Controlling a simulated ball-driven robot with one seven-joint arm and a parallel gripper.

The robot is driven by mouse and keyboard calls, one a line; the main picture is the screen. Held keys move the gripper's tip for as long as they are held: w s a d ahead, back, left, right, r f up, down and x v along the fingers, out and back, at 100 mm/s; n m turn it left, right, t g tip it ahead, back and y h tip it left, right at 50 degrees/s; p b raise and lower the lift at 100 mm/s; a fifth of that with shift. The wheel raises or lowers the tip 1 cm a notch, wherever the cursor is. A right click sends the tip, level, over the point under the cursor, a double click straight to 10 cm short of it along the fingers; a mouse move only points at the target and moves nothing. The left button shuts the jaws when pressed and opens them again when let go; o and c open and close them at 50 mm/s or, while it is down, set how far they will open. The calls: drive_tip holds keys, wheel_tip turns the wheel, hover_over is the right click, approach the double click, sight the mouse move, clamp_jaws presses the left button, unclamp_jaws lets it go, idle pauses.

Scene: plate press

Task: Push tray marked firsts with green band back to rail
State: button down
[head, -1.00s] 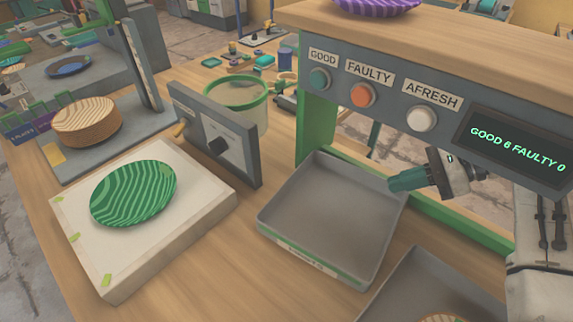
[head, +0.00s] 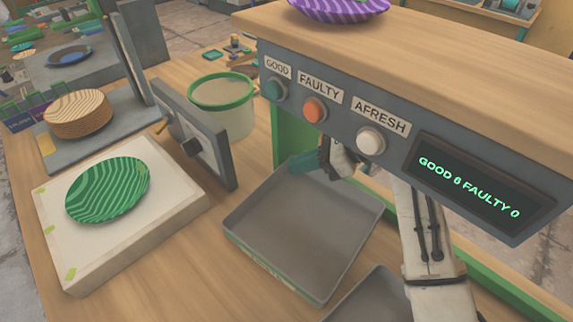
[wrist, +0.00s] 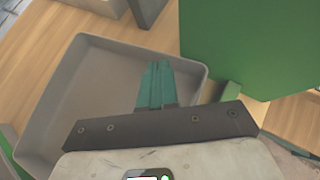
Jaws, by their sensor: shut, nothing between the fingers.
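The grey tray with the green band (head: 262,281) on its front wall lies on the wooden bench below the button panel. It looks empty, and the lettering on its band is too small to read. It also shows in the wrist view (wrist: 70,105). A green rail (head: 478,266) runs along the bench behind the trays. My gripper (head: 303,162) is at the tray's far side, partly hidden by the panel. In the wrist view my gripper's teal fingers (wrist: 156,84) are together over the tray's edge, with nothing between them. I cannot tell whether they touch it.
A second grey tray (head: 365,302) stands to the right, partly out of frame. The panel (head: 340,110) overhangs the far side beside a green post (head: 290,140). A grey dial plate (head: 208,152), a white block with a green plate (head: 108,189) and a bin (head: 222,108) are left.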

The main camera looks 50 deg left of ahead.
sight(274, 173)
drive_tip(key=shift+s+a, duration=1.05)
drive_tip(key=shift+a, duration=0.2)
drive_tip(key=shift+f, duration=0.6)
drive_tip(key=shift+r+p, duration=0.1)
drive_tip(key=shift+p, duration=0.3)
drive_tip(key=shift+f, duration=0.35)
drive_tip(key=p, duration=0.1)
drive_tip(key=d+p, duration=0.1)
drive_tip(key=shift+w+r+p, duration=0.2)
drive_tip(key=shift+w+p, duration=0.15)
drive_tip(key=shift+p, duration=0.05)
drive_tip(key=shift+w+d+f+p, duration=0.1)
drive_tip(key=shift+w+d+p, duration=0.2)
drive_tip(key=shift+p, duration=0.25)
drive_tip(key=shift+d+f, duration=0.15)
